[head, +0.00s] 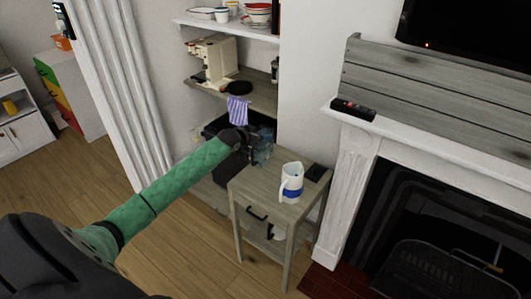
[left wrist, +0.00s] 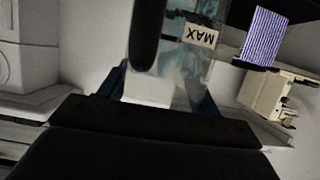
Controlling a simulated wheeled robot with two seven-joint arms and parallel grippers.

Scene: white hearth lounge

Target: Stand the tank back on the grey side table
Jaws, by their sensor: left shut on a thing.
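The clear tank (head: 263,149) is at the back left corner of the grey side table (head: 256,189) in the head view. My left gripper (head: 246,143) is shut on it from the left. In the left wrist view the tank (left wrist: 180,60) fills the space between the fingers, with a MAX label that reads upside down and a dark strip beside it. The tank's base is hidden behind the table's back edge, so I cannot tell whether it touches the top. My right gripper is in neither view.
The table's front left top is clear.

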